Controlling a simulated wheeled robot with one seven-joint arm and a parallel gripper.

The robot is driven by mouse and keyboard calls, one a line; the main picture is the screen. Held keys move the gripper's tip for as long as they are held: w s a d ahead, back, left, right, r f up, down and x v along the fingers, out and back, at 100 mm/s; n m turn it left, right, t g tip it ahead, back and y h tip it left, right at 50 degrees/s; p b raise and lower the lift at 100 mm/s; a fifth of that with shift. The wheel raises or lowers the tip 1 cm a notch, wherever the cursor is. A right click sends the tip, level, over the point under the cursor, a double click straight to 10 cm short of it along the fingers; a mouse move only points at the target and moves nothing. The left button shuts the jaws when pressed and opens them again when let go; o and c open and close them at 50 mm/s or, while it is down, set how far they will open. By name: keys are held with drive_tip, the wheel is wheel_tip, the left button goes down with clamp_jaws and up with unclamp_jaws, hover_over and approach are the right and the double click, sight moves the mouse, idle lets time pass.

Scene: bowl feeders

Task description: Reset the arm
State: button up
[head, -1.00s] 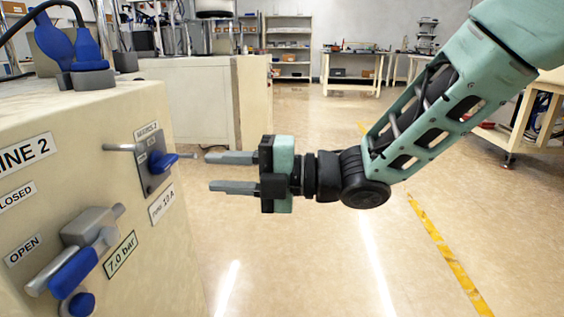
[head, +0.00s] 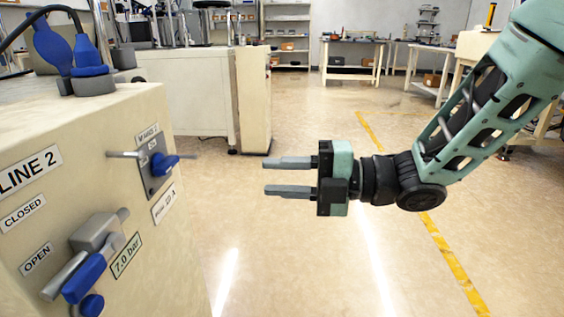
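My gripper (head: 288,177) is in the middle of the head view, at the end of my teal and black arm. Its two grey fingers point left and are apart, with nothing between them. It hangs in free air over the floor, clear of the beige machine (head: 95,215) at the left. The arm comes in from the upper right.
The machine face carries a switch with a blue knob (head: 163,164) and a valve with a blue lever (head: 84,278). A beige cabinet (head: 185,95) stands behind. Workbenches (head: 350,62) line the back. The floor (head: 290,260) below my gripper is clear.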

drive_tip(key=d+f+m+t+h+p, duration=0.2)
drive_tip(key=d+m+t+h+p, duration=0.3)
drive_tip(key=m+h, duration=0.85)
drive_tip(key=s+d+m+g+h+p, duration=0.1)
drive_tip(key=s+d+m+g, duration=0.1)
drive_tip(key=s+d+m, duration=0.3)
drive_tip(key=s+d+m+g+h+p, duration=0.1)
drive_tip(key=s+m+g, duration=0.1)
drive_tip(key=s+m, duration=0.35)
drive_tip(key=s+d+m+g+h+p, duration=0.1)
drive_tip(key=s+d+m+g, duration=0.15)
drive_tip(key=s, duration=0.55)
wheel_tip(320, 180, up, 37)
drive_tip(key=p, duration=3.7)
drive_tip(key=shift+s+d, duration=0.2)
drive_tip(key=shift+s, duration=0.2)
drive_tip(key=shift+m+h, duration=0.25)
